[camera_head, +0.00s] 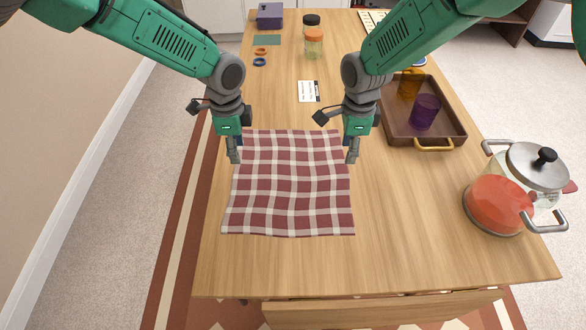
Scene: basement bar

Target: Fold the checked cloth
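The red and white checked cloth (291,190) lies spread out on the wooden table, slightly wavy, with its full area showing. My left gripper (234,158) points down at the cloth's left edge, near its far left corner. My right gripper (352,157) points down at the cloth's right edge, a little below the far right corner. The fingers of both look close together, and I cannot tell whether either holds cloth.
A brown tray (398,128) with an orange cup (409,84) and a purple cup (425,111) stands to the right. A lidded pot (505,200) stands at the right edge. The table's front is clear.

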